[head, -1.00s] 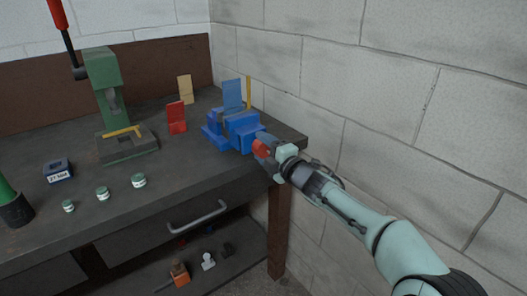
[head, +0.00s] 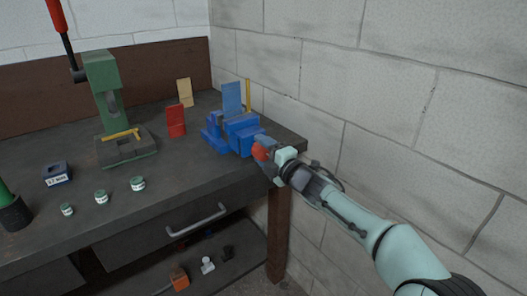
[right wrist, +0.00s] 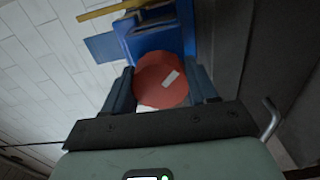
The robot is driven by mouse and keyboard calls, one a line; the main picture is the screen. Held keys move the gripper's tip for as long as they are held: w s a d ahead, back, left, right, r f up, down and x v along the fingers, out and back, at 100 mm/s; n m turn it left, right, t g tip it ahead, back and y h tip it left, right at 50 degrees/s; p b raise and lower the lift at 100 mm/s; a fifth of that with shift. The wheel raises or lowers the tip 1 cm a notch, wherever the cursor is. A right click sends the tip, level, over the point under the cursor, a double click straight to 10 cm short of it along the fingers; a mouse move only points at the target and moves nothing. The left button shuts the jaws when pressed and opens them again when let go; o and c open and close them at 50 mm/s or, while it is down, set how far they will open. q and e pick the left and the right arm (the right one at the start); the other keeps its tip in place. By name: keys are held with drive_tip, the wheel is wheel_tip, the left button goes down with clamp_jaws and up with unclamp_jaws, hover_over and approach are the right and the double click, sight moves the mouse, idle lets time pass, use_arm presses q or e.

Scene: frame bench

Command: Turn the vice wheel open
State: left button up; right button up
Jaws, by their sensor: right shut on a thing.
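The blue vice (head: 233,133) stands at the right end of the bench, near the wall. Its red wheel (head: 260,151) faces the bench's front right corner. My right gripper (head: 266,150) is shut on the wheel. In the right wrist view the red wheel (right wrist: 162,80), with a pale mark on its face, sits between the two fingers (right wrist: 163,90), one on each side. The blue vice body (right wrist: 160,38) shows behind the wheel. A blue plate (head: 232,97) stands upright at the vice's jaws. My left gripper is out of view.
A green press (head: 104,80) with a red-handled lever stands at the back left. Red (head: 176,120) and tan (head: 185,92) blocks stand left of the vice. Several small jars line the front. The wall is close on the right. A drawer handle (head: 197,220) juts out below.

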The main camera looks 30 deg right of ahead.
drive_tip(key=shift+d+r, duration=0.1)
drive_tip(key=shift+r, duration=0.15)
drive_tip(key=o, duration=0.8)
drive_tip(key=shift+o, duration=1.1)
drive_tip(key=shift+w+f, duration=0.15)
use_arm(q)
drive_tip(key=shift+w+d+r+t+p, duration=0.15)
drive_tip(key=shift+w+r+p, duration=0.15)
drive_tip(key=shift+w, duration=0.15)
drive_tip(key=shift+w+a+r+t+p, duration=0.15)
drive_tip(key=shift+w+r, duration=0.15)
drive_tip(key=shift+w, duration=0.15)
use_arm(e)
drive_tip(key=s+d, duration=0.1)
drive_tip(key=s, duration=1.2)
drive_tip(key=shift+s, duration=0.25)
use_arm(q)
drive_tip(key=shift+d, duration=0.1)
